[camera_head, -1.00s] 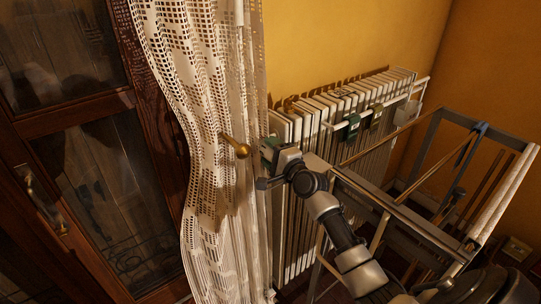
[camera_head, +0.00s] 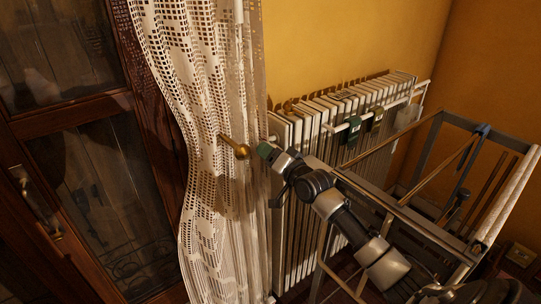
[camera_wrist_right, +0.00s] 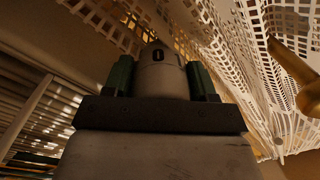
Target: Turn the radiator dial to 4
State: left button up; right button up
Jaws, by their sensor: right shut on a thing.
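The radiator (camera_head: 300,225) stands against the yellow wall, right of the lace curtain. Its pale dial (camera_wrist_right: 160,82) shows close up in the right wrist view, between two green finger pads. A dark "0" faces the camera, with part of another mark at its right edge. I cannot tell which number is set. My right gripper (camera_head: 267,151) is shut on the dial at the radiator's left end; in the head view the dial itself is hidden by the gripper. My left gripper is not in view.
The lace curtain (camera_head: 205,190) hangs close to the left of the gripper, with a brass knob (camera_head: 240,150) sticking out beside it. A metal-framed rack (camera_head: 415,215) stands in front of the radiator, near my right arm. Small dark green items (camera_head: 353,130) hang on the radiator's rail.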

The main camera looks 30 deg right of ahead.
jog(key=shift+f+n, duration=0.15)
jog(key=shift+n, duration=1.45)
jog(key=o, duration=0.9)
jog(key=s, duration=0.3)
jog(key=s+b, duration=0.1)
jog(key=s, duration=0.3)
jog(key=s+d, duration=0.1)
jog(key=s, duration=0.2)
jog(key=shift+s+d, duration=0.1)
jog(key=shift+s, duration=0.3)
